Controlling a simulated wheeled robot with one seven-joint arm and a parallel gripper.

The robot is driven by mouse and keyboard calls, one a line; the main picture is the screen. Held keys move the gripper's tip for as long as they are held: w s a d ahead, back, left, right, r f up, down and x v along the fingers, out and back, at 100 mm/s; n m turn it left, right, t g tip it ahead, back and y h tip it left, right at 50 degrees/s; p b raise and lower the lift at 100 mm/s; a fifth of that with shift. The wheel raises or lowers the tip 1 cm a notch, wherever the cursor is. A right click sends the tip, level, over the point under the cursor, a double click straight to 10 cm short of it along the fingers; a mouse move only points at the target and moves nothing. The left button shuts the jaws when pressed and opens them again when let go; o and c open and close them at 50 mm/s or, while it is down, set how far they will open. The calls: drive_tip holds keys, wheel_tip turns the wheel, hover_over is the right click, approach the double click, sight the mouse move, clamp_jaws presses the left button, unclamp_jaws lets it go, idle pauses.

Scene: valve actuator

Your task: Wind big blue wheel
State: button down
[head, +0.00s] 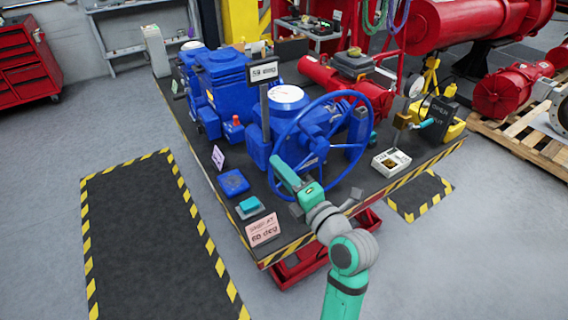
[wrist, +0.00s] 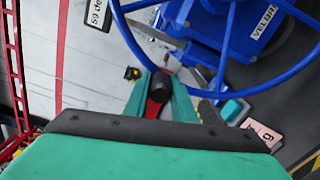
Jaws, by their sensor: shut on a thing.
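The big blue wheel (head: 273,139) stands upright on the near side of the blue valve actuator (head: 222,80), with several spokes. Its rim also crosses the wrist view (wrist: 227,45). My gripper (head: 280,172) is at the wheel's lower left rim. In the wrist view its fingers (wrist: 160,85) are shut at the rim, around a dark piece. The exact contact is partly hidden by the fingers. A display (head: 263,71) above the actuator appears to read 59 deg. A pink card (head: 263,230) at the table's near corner carries a deg figure that is hard to read.
The actuator stands on a dark table (head: 290,243) with a yellow-black edge. A blue plate (head: 233,183), a teal block (head: 249,205) and a white box (head: 391,161) lie near the wheel. Red machinery (head: 350,80) is behind it.

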drive_tip(key=shift+f, duration=0.25)
drive_tip(key=shift+d, duration=0.3)
drive_tip(key=c, duration=1.5)
unclamp_jaws()
drive_tip(key=shift+a, duration=0.2)
drive_tip(key=v, duration=1)
drive_tip(key=shift+s+d, duration=0.25)
drive_tip(key=shift+s, duration=0.05)
drive_tip(key=shift+f, duration=0.15)
